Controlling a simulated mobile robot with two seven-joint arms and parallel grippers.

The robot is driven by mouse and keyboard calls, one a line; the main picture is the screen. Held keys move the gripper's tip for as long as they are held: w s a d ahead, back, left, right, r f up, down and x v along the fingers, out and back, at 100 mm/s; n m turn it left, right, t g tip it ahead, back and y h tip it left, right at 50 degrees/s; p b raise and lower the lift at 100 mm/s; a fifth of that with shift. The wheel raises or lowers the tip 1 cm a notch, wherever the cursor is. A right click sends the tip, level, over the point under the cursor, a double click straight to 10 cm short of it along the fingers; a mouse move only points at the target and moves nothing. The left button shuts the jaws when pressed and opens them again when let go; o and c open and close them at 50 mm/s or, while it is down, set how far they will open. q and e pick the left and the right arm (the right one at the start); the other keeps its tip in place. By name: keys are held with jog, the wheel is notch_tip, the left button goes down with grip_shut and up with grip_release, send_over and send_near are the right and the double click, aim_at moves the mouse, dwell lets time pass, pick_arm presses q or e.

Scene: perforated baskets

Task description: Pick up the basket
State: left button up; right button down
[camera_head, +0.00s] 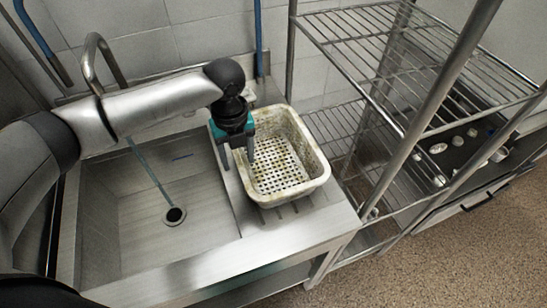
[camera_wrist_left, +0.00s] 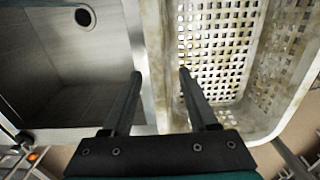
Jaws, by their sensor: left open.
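The basket (camera_head: 306,151) is white to cream, stained, with a perforated bottom. It sits upright on the metal counter to the right of the sink in the head view. My left gripper (camera_head: 237,163) points down at the basket's left side, fingers open. In the left wrist view the basket (camera_wrist_left: 222,60) fills the right half. The open fingers (camera_wrist_left: 160,75) lie on either side of the basket's left wall in that picture, one over the counter side and one over the inside. I cannot tell if they touch it. The basket looks empty. My right gripper is not in view.
A metal sink (camera_head: 130,215) with a drain lies left of the basket, under my left arm. A wire shelf rack (camera_head: 400,60) stands close on the right. A faucet (camera_head: 100,55) rises at the back left. A narrow counter strip (camera_head: 290,225) is clear in front of the basket.

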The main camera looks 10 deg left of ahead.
pick_arm(q)
grip_shut()
dwell(0.4)
dwell(0.4)
